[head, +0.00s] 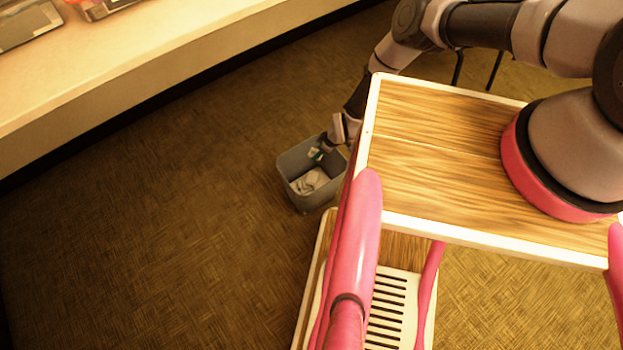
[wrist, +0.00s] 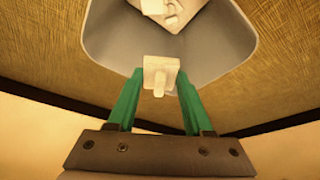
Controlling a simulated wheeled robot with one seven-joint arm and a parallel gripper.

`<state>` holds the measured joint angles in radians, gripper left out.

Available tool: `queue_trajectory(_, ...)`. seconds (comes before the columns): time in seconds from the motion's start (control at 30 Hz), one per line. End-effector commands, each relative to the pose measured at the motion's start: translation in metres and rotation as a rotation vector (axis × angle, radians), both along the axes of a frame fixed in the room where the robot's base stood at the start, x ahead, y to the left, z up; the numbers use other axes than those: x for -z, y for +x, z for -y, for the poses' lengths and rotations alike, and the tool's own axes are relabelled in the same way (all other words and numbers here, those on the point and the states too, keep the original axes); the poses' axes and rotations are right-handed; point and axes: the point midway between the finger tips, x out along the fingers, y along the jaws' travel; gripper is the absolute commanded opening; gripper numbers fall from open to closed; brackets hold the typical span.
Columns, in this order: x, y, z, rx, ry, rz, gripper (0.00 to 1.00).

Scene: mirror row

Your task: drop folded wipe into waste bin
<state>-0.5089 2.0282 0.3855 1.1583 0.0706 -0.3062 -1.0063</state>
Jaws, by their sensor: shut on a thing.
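The waste bin (head: 297,160) is a grey open-topped tub on the floor, left of my wooden-topped base in the head view. Crumpled white paper (head: 310,181) lies inside it. In the wrist view the bin (wrist: 110,40) fills the upper middle, with the white paper (wrist: 190,12) at the top. My gripper (head: 316,153) is at the bin's far rim, over its opening. In the wrist view its green fingers (wrist: 158,88) are shut on a small white folded wipe (wrist: 160,74), held above the bin's inside. The wipe is barely visible in the head view.
A long pale counter (head: 150,60) runs along the upper left, with trays or frames (head: 28,22) on it. Dark thin legs (head: 476,68) stand behind my arm. The brown patterned floor (head: 150,220) is clear left of the bin.

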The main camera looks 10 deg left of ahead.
Motion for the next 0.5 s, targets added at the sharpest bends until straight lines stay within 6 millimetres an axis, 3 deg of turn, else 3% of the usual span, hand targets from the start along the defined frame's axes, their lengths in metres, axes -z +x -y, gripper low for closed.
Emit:
queue_trajectory(0.43, 0.01, 0.0002, 0.0, 0.0, 0.0, 0.001, 0.0)
queue_trajectory(0.47, 0.01, 0.0003, 0.0001, 0.0, 0.0, 0.001, 0.58)
queue_trajectory(0.5, 0.0099, 0.0002, 0.0002, 0.0, 0.0, 0.001, 0.74)
